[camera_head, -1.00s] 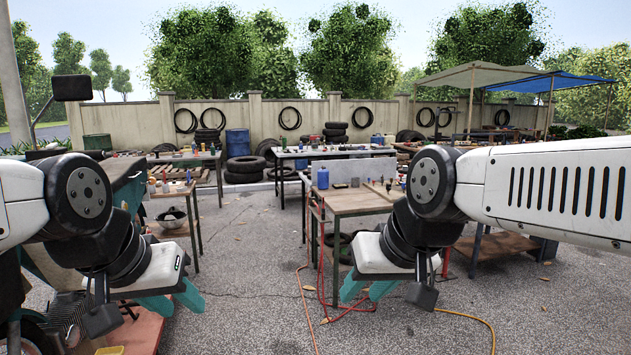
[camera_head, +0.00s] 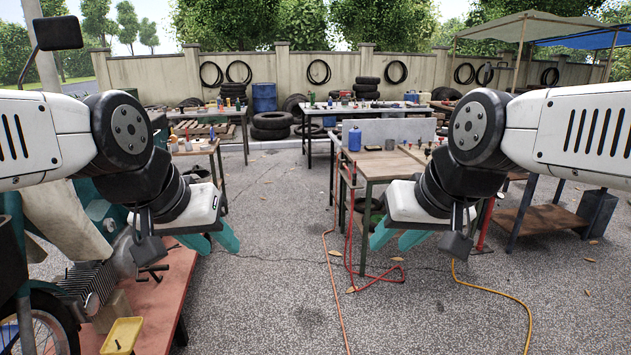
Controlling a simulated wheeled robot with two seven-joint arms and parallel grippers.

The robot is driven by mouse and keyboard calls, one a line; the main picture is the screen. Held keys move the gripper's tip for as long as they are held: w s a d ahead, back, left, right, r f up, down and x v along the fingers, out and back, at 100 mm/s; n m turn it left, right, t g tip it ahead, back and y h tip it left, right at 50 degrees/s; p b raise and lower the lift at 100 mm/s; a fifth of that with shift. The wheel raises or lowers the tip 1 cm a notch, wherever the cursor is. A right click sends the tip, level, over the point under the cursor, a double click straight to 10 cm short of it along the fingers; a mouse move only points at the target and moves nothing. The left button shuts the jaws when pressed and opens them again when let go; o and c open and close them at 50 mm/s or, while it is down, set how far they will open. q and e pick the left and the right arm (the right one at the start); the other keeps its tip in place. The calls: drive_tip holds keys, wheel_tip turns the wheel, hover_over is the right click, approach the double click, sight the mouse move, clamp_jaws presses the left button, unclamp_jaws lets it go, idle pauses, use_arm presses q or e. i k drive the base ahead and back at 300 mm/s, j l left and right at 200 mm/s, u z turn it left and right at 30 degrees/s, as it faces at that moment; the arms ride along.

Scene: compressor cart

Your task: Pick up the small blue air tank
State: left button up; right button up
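A small blue tank-like container (camera_head: 354,139) stands upright on the near wooden-topped table (camera_head: 380,168), at its left back corner, in the head view. It is the likeliest match for the small blue air tank, but its details are too small to be sure. My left gripper (camera_head: 212,242) has its teal fingers apart and empty, in front of and left of that table. My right gripper (camera_head: 396,242) is also open and empty, and shows in front of the table. Both grippers are clear of the blue container.
A red hose (camera_head: 347,235) hangs from the table, and orange and yellow hoses lie on the ground. A motorbike (camera_head: 40,300) and a red platform (camera_head: 165,300) with a yellow tray (camera_head: 121,336) are at left. Open asphalt lies between. Other cluttered tables and a blue drum (camera_head: 264,97) stand behind.

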sight(355, 134)
drive_tip(key=i, duration=2.05)
drive_tip(key=i+z, duration=0.25)
drive_tip(key=i, duration=0.2)
drive_tip(key=i+j+z, duration=0.25)
drive_tip(key=i, duration=0.2)
drive_tip(key=i+j+z, duration=0.25)
drive_tip(key=i, duration=0.15)
drive_tip(key=i+j+z, duration=0.25)
drive_tip(key=i, duration=0.15)
drive_tip(key=i+j+z, duration=0.25)
drive_tip(key=i+j, duration=0.2)
drive_tip(key=i, duration=0.2)
